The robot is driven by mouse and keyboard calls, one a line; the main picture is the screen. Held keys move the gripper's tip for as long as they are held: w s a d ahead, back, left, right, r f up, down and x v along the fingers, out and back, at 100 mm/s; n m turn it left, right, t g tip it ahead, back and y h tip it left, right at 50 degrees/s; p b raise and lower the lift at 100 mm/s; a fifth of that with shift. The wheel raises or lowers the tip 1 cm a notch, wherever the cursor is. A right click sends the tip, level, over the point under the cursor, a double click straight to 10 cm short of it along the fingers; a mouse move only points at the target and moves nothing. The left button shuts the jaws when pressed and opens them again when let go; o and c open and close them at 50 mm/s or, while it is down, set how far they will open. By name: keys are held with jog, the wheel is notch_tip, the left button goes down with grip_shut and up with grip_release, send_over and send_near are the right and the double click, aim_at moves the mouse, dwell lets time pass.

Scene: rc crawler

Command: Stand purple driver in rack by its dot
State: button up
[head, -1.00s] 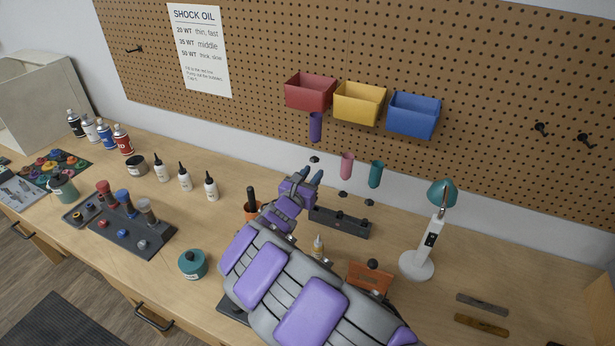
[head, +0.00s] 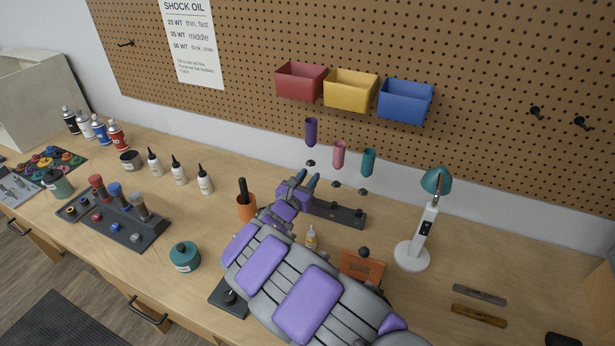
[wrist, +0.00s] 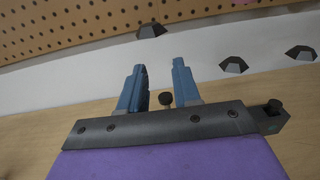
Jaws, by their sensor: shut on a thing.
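The purple driver (head: 311,131) is upright, with its handle above my gripper (head: 308,179) and a dark collar (head: 310,163) below the handle. Its thin shaft is too fine to see. My gripper's blue fingers are closed in around the shaft line, over the left part of the dark rack (head: 347,216). In the wrist view the collar (wrist: 150,30) shows above my gripper (wrist: 160,68). A dark round knob shows between the fingers; I cannot tell what it belongs to. The driver's lower tip and the rack's left end are hidden. No coloured dot can be made out beside the tip.
A pink driver (head: 339,155) and a teal driver (head: 369,161) are upright over the rack, right of the purple one. An orange cup (head: 247,207) stands left and a white lamp (head: 424,230) right. Coloured bins (head: 350,91) hang above.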

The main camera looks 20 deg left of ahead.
jog(key=shift+f+b, duration=0.55)
jog(key=shift+f, duration=1.4)
jog(key=o, duration=1.1)
jog(key=shift+o, duration=0.2)
jog(key=shift+s, duration=0.15)
jog(key=s+a+p, duration=0.3)
jog(key=s, duration=1.3)
jog(key=shift+s+p, duration=0.35)
jog(key=shift+s, duration=0.05)
jog(key=shift+a+f, duration=0.15)
jog(key=shift+f, duration=0.05)
